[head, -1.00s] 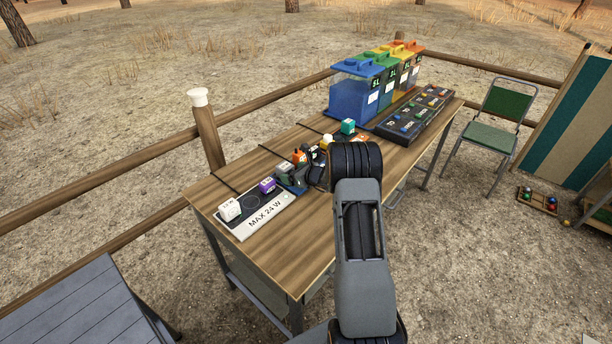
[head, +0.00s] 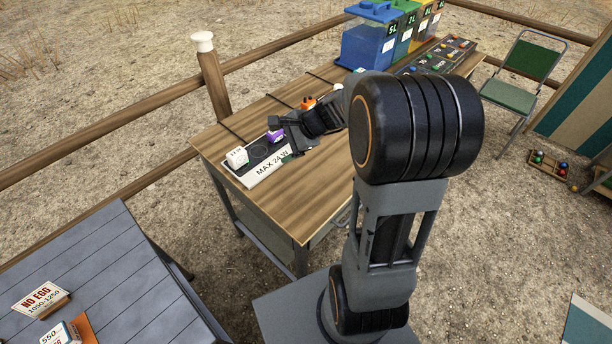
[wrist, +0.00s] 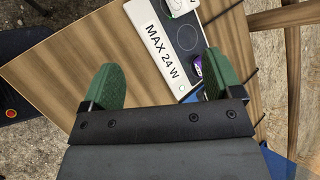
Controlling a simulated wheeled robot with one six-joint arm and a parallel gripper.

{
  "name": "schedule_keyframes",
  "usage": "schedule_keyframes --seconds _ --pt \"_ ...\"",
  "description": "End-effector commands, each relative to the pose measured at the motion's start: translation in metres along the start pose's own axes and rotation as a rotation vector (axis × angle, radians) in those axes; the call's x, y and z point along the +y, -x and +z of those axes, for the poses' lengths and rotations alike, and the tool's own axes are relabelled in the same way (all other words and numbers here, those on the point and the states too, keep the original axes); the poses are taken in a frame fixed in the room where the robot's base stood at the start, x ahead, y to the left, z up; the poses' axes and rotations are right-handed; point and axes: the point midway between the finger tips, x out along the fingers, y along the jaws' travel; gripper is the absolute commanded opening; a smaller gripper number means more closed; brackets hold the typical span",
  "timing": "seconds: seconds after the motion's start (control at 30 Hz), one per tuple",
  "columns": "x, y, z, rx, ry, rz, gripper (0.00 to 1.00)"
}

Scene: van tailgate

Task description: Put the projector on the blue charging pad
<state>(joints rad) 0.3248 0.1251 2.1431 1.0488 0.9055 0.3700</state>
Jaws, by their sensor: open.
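A white strip marked MAX 24 W (head: 268,169) lies along the near left edge of the wooden table, with a dark panel bearing circles (wrist: 186,38) behind it. A small white block (head: 237,157) sits at its left end and a purple block (head: 275,136) farther along; neither label is readable. I cannot tell which thing is the projector or make out a blue charging pad. My gripper (head: 290,148) hangs over the strip near the purple block. In the wrist view its green fingers (wrist: 160,75) are apart and empty, with the purple block (wrist: 196,65) near the right finger.
An orange item (head: 308,102) stands behind my gripper; my arm hides other items there. Blue (head: 368,44), green and yellow bins and a dark button panel (head: 440,55) fill the table's far end. A grey slatted table (head: 100,280) stands lower left.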

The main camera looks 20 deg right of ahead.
Motion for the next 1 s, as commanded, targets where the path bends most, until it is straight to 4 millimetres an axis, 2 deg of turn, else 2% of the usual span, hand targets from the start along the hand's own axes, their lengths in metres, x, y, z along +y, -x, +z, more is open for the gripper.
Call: schedule_keyframes --seconds 0.03,0.13,0.2,0.3,0.4,0.6,1.0 --pt "0.016 0.009 0.027 0.025 0.186 0.076 0.85" --pt "0.053 0.026 0.058 0.082 0.539 0.236 0.85" --pt "0.074 0.039 0.071 0.121 0.759 0.332 0.85" --pt "0.098 0.057 0.079 0.174 1.023 0.448 0.85" --pt "0.114 0.071 0.082 0.219 1.219 0.538 0.85" --pt "0.127 0.086 0.081 0.274 1.42 0.635 0.85" --pt "0.129 0.088 0.081 0.283 1.449 0.651 0.85"
